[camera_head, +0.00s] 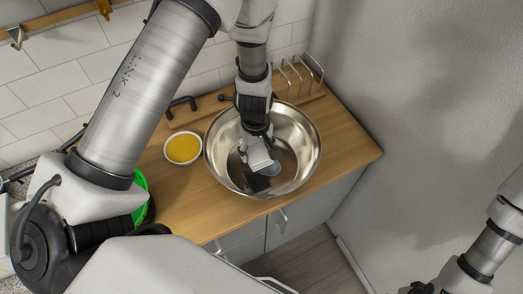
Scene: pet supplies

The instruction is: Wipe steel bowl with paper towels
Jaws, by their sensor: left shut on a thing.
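The steel bowl (308,130) is large, round and shiny, and stands upright on the wooden counter. My left gripper (262,172) points down into the bowl, low near the inner wall at the front. It is shut on a small pale piece that looks like paper towel; my gripper largely hides it, and its outline is hard to tell from the bowl's reflections.
A small white bowl of yellow-orange content (183,148) stands close to the left of the steel bowl. A green round thing (141,186) is partly hidden behind my left arm. A rack (298,78) stands behind the bowl. The counter (345,150) is clear at the right, beside the wall.

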